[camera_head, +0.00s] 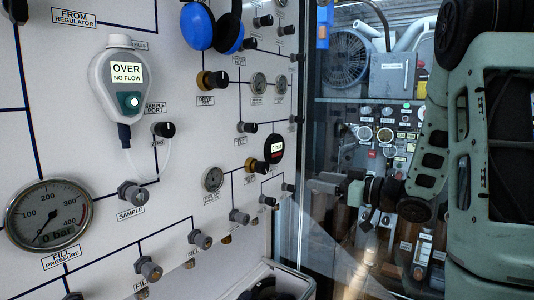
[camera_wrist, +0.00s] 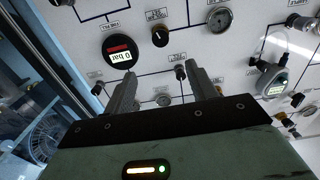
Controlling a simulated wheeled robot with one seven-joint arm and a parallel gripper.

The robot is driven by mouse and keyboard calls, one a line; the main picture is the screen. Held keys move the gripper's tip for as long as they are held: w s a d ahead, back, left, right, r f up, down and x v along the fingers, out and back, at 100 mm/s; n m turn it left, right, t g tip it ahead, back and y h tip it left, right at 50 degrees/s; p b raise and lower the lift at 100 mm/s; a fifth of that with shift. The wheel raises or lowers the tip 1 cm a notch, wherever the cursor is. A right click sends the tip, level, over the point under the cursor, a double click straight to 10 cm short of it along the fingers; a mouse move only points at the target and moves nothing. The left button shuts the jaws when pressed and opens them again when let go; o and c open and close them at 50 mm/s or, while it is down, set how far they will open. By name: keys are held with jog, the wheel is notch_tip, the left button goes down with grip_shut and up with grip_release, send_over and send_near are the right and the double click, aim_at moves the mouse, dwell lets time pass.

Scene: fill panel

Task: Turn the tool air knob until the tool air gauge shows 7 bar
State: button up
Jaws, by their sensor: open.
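A round black digital gauge (camera_head: 277,148) reads about 0 bar on the white panel; it also shows in the wrist view (camera_wrist: 120,50), upside down. A black-capped knob with a brass base (camera_head: 256,165) sits beside it, and also shows in the wrist view (camera_wrist: 160,36). My gripper (camera_wrist: 160,72) is open and empty, apart from the panel. In the wrist view the knob lies beyond the fingertips, while another small black knob (camera_wrist: 180,72) shows between them.
A small analog gauge (camera_head: 213,179) sits left of the knob. Several valve knobs project from the panel. A clear pane (camera_head: 315,110) stands right of it.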

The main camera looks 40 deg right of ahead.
aim_at(266, 170)
jog(key=p+x, duration=0.3)
jog(key=x, duration=1.4)
jog(key=shift+w+a+f, duration=0.1)
jog(key=shift+w, duration=0.1)
jog(key=c, duration=1)
jog(key=shift+f, duration=0.1)
